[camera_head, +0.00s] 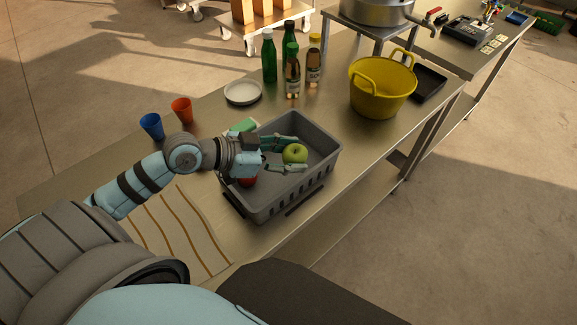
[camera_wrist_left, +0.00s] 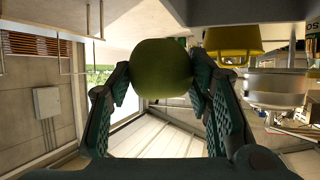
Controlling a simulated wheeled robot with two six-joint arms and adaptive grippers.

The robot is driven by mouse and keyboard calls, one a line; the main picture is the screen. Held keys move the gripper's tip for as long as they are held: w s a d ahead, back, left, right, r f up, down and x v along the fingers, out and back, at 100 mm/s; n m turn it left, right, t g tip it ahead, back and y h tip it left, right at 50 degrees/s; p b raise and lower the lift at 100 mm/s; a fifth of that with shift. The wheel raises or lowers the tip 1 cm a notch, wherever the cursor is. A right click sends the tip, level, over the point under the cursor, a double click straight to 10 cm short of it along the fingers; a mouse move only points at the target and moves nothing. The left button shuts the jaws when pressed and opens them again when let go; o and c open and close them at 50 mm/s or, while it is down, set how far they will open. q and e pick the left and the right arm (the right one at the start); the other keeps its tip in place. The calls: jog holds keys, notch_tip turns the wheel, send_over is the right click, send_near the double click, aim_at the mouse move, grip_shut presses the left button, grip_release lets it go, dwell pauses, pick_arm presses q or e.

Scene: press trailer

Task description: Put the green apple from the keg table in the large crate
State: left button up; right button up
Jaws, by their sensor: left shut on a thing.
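The green apple (camera_head: 294,154) is between the fingers of my left gripper (camera_head: 284,153), which is shut on it. In the left wrist view the apple (camera_wrist_left: 163,68) sits between the two fingertips (camera_wrist_left: 163,75). In the head view the gripper and apple are over the grey large crate (camera_head: 322,165). I cannot tell how high above the crate floor the apple is. A red fruit (camera_head: 249,181) lies in the crate, partly hidden by my left wrist. My right gripper is not in view.
A yellow tub (camera_head: 381,90), a black tray (camera_head: 429,83), several bottles (camera_head: 290,60) and a white plate (camera_head: 243,92) stand behind the crate. A blue cup (camera_head: 151,126) and an orange cup (camera_head: 181,110) are at the left. A striped cloth (camera_head: 178,232) lies in front.

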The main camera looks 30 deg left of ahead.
pick_arm(q)
jog(key=w+a+r+n+t+y+p, duration=0.2)
jog(key=w+a+r+n+y, duration=0.15)
jog(key=w, duration=0.35)
jog(key=w+a+r+n+t+y+p, duration=0.1)
jog(key=w+a+r+n+y, duration=0.1)
jog(key=w+a+n+y, duration=0.3)
jog(key=shift+m+h, duration=0.25)
jog(key=shift+m, duration=0.1)
jog(key=f+b, duration=0.1)
jog(key=f, duration=0.5)
jog(key=d+f, duration=0.1)
jog(key=f, duration=0.6)
jog(key=w+f+b, duration=0.1)
jog(key=f, duration=0.6)
jog(key=shift+d+f+b, duration=0.15)
jog(key=shift+b, duration=0.2)
jog(key=o, duration=1.2)
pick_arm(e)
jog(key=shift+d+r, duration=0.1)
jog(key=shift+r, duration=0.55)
pick_arm(q)
jog(key=shift+r, duration=0.3)
jog(key=p+v, duration=0.2)
jog(key=v, duration=0.5)
jog(key=shift+s, duration=0.35)
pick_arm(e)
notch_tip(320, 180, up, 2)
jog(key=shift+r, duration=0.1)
